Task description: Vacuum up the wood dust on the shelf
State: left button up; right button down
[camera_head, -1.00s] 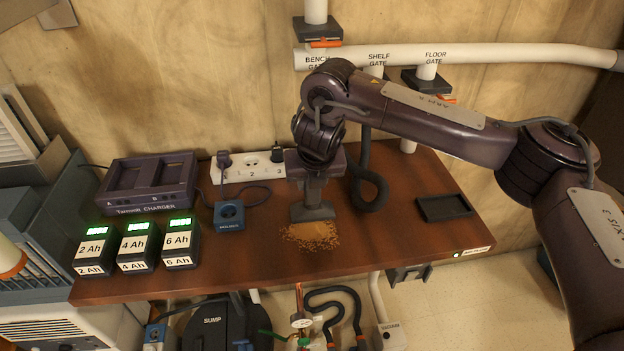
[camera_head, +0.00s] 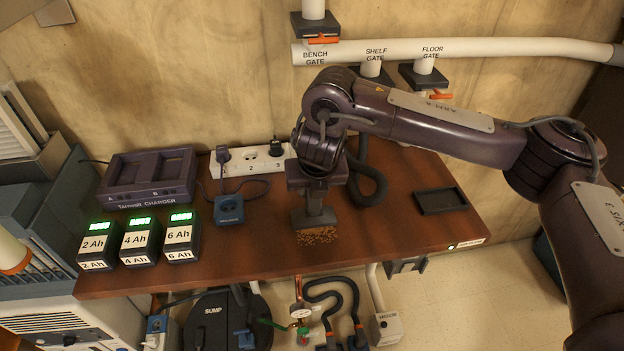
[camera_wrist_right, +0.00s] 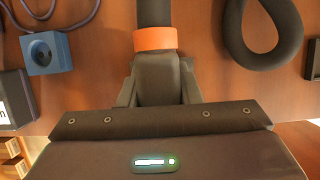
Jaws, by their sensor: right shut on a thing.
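The wood dust (camera_head: 318,237) is a small patch of tan crumbs on the brown shelf (camera_head: 262,252), near its front edge. A dark grey vacuum nozzle (camera_head: 314,217) stands at the back edge of the patch, its wide mouth down at the shelf. My right gripper (camera_head: 315,194) is above it, shut on the nozzle. In the right wrist view, the gripper fingers (camera_wrist_right: 157,88) flank the nozzle's grey body, and an orange collar (camera_wrist_right: 155,39) joins it to a dark hose (camera_wrist_right: 153,12). Any dust under the nozzle is hidden. My left gripper is not in view.
Labelled batteries (camera_head: 140,240) and a charger (camera_head: 150,178) stand at left. A blue socket block (camera_head: 229,209) and a power strip (camera_head: 247,160) are nearer the nozzle. A hose loop (camera_head: 369,187) and black tray (camera_head: 441,201) lie right. Gated pipes (camera_head: 470,50) run behind.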

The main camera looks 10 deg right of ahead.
jog(key=shift+s+p, duration=1.3)
jog(key=shift+s, duration=0.95)
notch_tip(320, 180, up, 5)
jog(key=p, duration=0.5)
jog(key=shift+r, duration=0.15)
